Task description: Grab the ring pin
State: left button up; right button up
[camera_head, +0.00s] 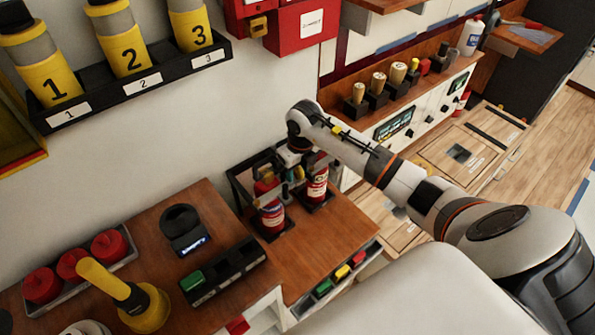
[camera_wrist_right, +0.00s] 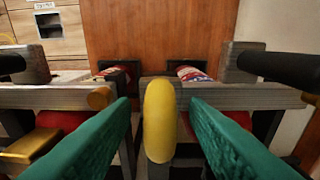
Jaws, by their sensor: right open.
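The ring pin (camera_wrist_right: 160,118) shows in the wrist view as a yellow ring, seen nearly edge-on, between the two green fingers. My right gripper (camera_head: 296,174) is open, with a finger on each side of the ring and visible gaps to both. In the head view it is over two red fire extinguishers, a left one (camera_head: 271,212) and a right one (camera_head: 317,187), and hides parts of their tops. The ring cannot be made out clearly there. My left gripper is not in view.
The extinguishers stand on a wooden counter (camera_head: 338,232) by a dark frame near the wall. Grey bars (camera_wrist_right: 60,97) and black cylinders (camera_wrist_right: 275,64) flank the fingers in the wrist view. A black breaker tray (camera_head: 223,272) and yellow handle (camera_head: 103,279) stand to the left.

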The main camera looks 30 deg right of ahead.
grip_shut()
jog(key=shift+r, duration=0.1)
